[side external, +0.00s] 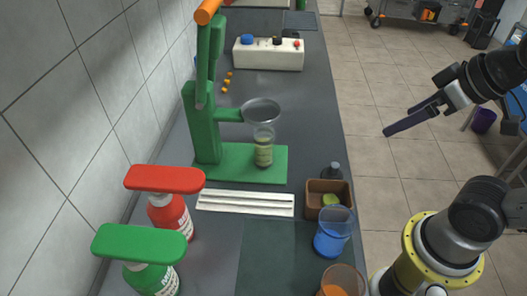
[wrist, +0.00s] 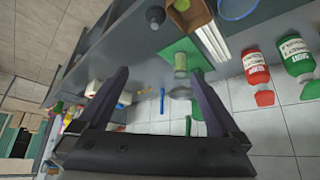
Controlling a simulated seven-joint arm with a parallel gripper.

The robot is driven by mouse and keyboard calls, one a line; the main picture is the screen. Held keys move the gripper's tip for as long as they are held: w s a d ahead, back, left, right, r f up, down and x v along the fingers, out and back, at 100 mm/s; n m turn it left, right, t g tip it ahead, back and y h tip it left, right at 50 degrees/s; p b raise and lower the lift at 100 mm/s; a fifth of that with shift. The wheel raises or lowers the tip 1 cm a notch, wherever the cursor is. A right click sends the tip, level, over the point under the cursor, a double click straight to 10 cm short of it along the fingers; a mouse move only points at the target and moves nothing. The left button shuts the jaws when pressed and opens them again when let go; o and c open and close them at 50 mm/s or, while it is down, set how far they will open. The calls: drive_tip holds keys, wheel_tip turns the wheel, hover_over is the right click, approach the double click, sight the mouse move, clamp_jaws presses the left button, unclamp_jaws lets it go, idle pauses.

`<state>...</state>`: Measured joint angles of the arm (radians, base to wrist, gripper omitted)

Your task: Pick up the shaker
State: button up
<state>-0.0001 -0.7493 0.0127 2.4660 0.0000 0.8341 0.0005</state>
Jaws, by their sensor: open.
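No object is plainly marked as the shaker. A small dark bottle-like thing (side external: 332,171) stands behind the brown box on the counter; it also shows at the top of the wrist view (wrist: 155,15). A clear cup with greenish contents (side external: 264,152) stands upright on the green press base, under the strainer; it shows between my fingers in the wrist view (wrist: 181,62). I cannot tell which of these is the shaker. My gripper (side external: 388,131) is off the counter's right side, over the floor, apart from both. Its two dark fingers are spread and empty in the wrist view (wrist: 160,73).
The green press (side external: 205,125) stands on the counter. The brown box (side external: 313,201) holds a green piece. A blue cup (side external: 333,240), an orange cup (side external: 341,283), a white ribbed strip (side external: 245,204) and red (side external: 170,215) and green (side external: 150,275) bottles are nearer. The counter behind the press is partly clear.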

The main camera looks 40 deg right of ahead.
drive_tip(key=w+r+t, duration=0.1)
drive_tip(key=w+r, duration=0.2)
drive_tip(key=w, duration=0.5)
drive_tip(key=n+g+y, duration=0.1)
drive_tip(key=n, duration=0.1)
hover_over(267, 131)
drive_tip(key=s+a, duration=0.1)
drive_tip(key=s, duration=0.5)
wheel_tip(267, 131, down, 16)
drive_tip(key=shift+a+x, duration=0.15)
drive_tip(key=shift+x, duration=1.3)
drive_tip(key=shift+a+x, duration=0.1)
drive_tip(key=shift+x, duration=1.35)
drive_tip(key=shift+w+r, duration=0.1)
drive_tip(key=shift+w, duration=0.05)
clamp_jaws()
drive_tip(key=shift+w+r, duration=0.1)
drive_tip(key=shift+r, duration=0.05)
